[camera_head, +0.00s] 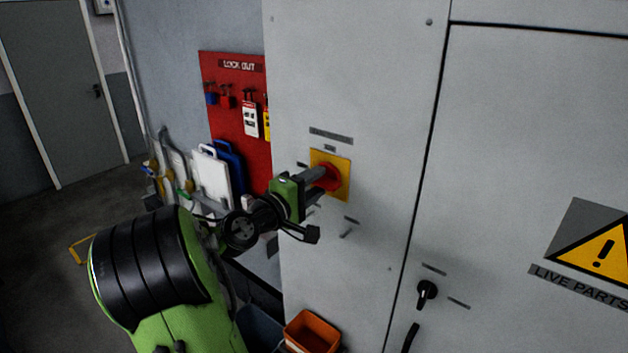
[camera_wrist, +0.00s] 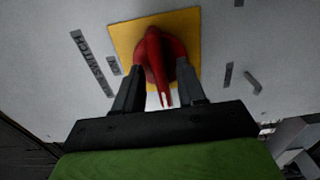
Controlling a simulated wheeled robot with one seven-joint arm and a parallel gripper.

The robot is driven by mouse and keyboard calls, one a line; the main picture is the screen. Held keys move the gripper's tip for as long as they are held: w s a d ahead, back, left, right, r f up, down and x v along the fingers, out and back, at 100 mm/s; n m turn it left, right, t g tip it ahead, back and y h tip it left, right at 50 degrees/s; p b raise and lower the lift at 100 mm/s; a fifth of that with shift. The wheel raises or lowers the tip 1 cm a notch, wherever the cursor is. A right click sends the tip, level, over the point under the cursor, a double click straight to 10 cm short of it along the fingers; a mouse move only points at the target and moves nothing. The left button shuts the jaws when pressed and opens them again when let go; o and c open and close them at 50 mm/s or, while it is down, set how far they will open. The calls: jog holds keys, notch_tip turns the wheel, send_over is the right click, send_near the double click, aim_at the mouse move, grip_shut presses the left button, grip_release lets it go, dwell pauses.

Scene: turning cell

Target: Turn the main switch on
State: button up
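The main switch is a red rotary handle (camera_head: 331,177) on a square yellow plate (camera_head: 343,162), mounted on the grey cabinet front. In the wrist view, the red handle (camera_wrist: 155,62) lies between my two fingers on the yellow plate (camera_wrist: 124,38). My gripper (camera_head: 318,183) is at the switch, with one finger on each side of the handle. A narrow gap seems to show beside the handle, so the fingers look open around it. Contact cannot be made out. The handle runs roughly up and down in the wrist view.
A red lockout board (camera_head: 228,120) with padlocks and tags hangs left of the cabinet. A small black knob (camera_head: 427,290) sits lower right on the cabinet (camera_head: 380,90). An orange bin (camera_head: 312,333) stands below. A warning sign (camera_head: 598,243) marks the right door.

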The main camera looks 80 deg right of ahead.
jog(key=shift+c, duration=0.3)
grip_shut()
jog(key=shift+f+m+b, duration=0.1)
jog(key=shift+m+b, duration=0.3)
jog(key=shift+b, duration=0.1)
jog(key=m+b, duration=1.3)
jog(key=b, duration=0.1)
jog(key=shift+m, duration=0.3)
jog(key=shift+s+a+m+b, duration=0.1)
jog(key=shift+m+b, duration=1.5)
jog(key=shift+m, duration=0.2)
